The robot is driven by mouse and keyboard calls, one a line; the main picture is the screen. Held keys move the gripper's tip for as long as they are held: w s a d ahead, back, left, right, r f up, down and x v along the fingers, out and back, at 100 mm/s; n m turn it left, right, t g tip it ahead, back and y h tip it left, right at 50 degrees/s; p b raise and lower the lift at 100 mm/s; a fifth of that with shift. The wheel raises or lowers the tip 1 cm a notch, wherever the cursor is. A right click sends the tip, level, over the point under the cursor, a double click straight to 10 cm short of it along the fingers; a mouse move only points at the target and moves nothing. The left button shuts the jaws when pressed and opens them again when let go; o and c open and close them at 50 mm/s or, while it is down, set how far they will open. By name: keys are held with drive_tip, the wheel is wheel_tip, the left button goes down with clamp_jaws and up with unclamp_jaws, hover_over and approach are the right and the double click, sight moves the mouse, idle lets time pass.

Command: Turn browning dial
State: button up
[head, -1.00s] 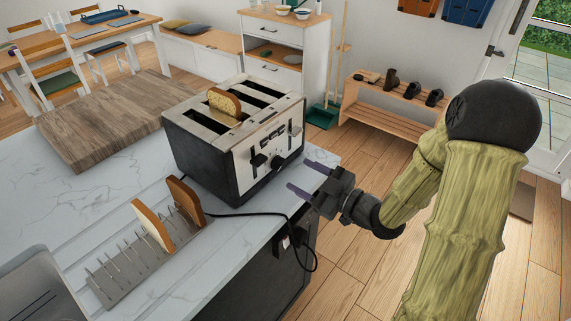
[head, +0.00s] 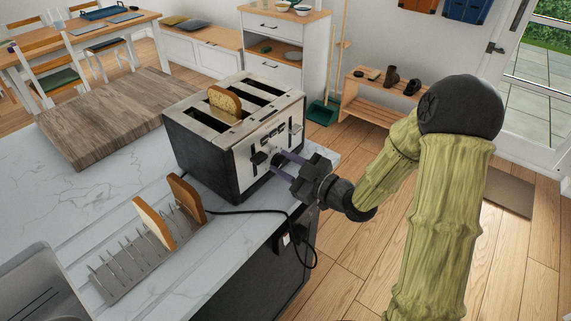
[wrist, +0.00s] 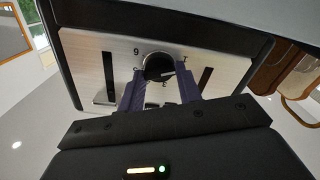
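A four-slot toaster (head: 205,160) with a black body and pale metal front stands on the marble counter. One bread slice (head: 224,104) stands in a slot. In the wrist view, the round black browning dial (wrist: 158,67) sits on the toaster's front panel, with printed numbers around it. My gripper (head: 284,161) reaches the toaster front from the right. In the wrist view my gripper's purple fingers (wrist: 160,82) are apart, one on each side of the dial. I cannot tell whether they touch it. In the head view the fingers largely hide the dial.
A metal rack (head: 135,262) holds two bread slices at the counter's front left. A wooden board (head: 105,118) lies behind it. A black cord (head: 255,212) runs from the toaster over the counter edge below my gripper.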

drive_tip(key=shift+m, duration=0.5)
drive_tip(key=shift+r+m+p, duration=0.1)
drive_tip(key=shift+m+p, duration=0.7)
drive_tip(key=m+p, duration=0.2)
drive_tip(key=m, duration=0.2)
drive_tip(key=shift+w+d+p, duration=0.1)
drive_tip(key=shift+p, duration=0.3)
drive_tip(key=m+p, duration=0.3)
drive_tip(key=m, duration=0.2)
drive_tip(key=m+p, duration=0.2)
drive_tip(key=m, duration=0.1)
drive_tip(key=shift+w+d+m, duration=0.1)
drive_tip(key=shift+m, duration=0.2)
drive_tip(key=m+p, duration=0.3)
drive_tip(key=m, duration=0.3)
drive_tip(key=shift+f+p, duration=0.2)
drive_tip(key=shift+p, duration=0.1)
drive_tip(key=m, duration=0.3)
drive_tip(key=m+p, duration=0.1)
drive_tip(key=m, duration=0.1)
drive_tip(key=shift+f+m, duration=0.2)
drive_tip(key=shift+m, duration=0.2)
